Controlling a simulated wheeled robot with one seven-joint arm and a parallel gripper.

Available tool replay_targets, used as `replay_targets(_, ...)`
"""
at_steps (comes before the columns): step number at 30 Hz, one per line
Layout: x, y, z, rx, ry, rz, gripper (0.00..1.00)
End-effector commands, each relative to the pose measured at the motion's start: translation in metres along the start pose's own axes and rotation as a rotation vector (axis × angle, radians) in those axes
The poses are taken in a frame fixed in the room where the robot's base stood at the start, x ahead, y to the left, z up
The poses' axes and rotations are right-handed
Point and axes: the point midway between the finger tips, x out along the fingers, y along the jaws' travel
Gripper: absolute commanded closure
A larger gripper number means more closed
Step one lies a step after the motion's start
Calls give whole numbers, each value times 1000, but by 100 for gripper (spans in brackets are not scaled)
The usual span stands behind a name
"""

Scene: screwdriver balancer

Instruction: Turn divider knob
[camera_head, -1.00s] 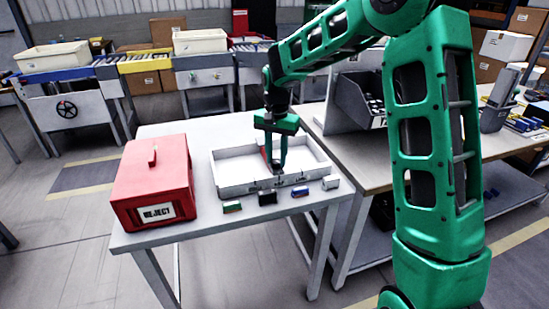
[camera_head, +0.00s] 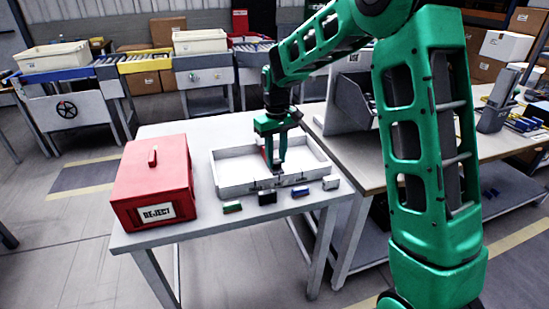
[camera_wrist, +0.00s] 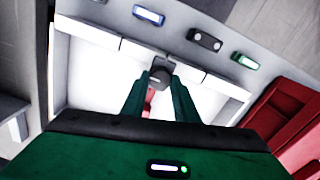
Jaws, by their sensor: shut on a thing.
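The white divided tray (camera_head: 235,190) sits on the grey table. A dark grey divider knob (camera_wrist: 160,76) shows at the tray's front wall in the wrist view, between the tips of my gripper. My green gripper (camera_head: 277,172) points down over the front part of the tray. In the wrist view its two fingers (camera_wrist: 161,88) are shut on the knob, one on each side. Part of a red divider (camera_wrist: 149,98) shows between the fingers. The fingers hide part of the knob in the head view.
A red REJECT box (camera_head: 152,185) stands to the tray's left. Along the tray's front lie a green-marked block (camera_head: 231,207), a black block (camera_head: 267,198), a blue block (camera_head: 301,191) and a light grey block (camera_head: 331,182). A workbench (camera_head: 350,160) is at the right.

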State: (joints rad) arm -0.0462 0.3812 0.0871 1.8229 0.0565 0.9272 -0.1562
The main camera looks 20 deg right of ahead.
Motion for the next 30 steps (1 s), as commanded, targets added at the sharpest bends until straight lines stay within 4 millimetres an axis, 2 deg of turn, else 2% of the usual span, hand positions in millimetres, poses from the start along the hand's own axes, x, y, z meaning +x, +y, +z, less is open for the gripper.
replay_targets(6, -3, 0, -4, -181, 13, 4, 95)
replay_targets(15, -4, 1, -4, -355, 14, 5, 95)
replay_targets(30, -4, 0, -5, -434, 14, 5, 95)
